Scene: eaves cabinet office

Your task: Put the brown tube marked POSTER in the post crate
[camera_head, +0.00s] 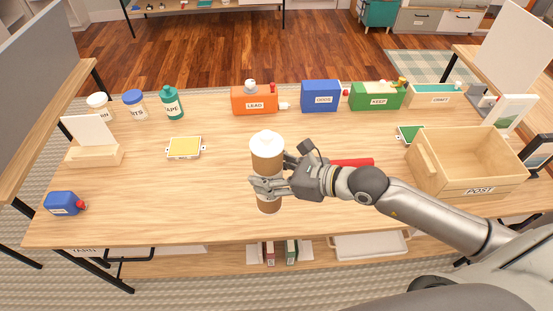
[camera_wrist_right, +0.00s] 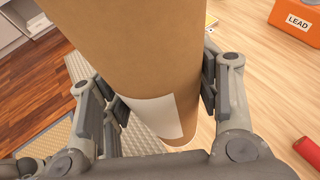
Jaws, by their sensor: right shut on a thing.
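The brown tube (camera_head: 267,162) is upright near the front middle of the table, with a white cap on top. My right gripper (camera_head: 265,187) is shut around the tube's lower half. In the right wrist view the tube (camera_wrist_right: 135,50) fills the space between the fingers (camera_wrist_right: 160,95), and a blank-looking white label shows on it. No POSTER lettering is readable. I cannot tell whether the tube's lower end touches the table. The open wooden crate marked POST (camera_head: 480,191) stands at the table's right end and looks empty. My left gripper is not in view.
A red object (camera_head: 352,162) lies behind my right wrist. An orange LEAD box (camera_head: 254,105), a blue box (camera_head: 320,96) and a green box (camera_head: 376,97) line the back. A yellow tray (camera_head: 185,147) lies left.

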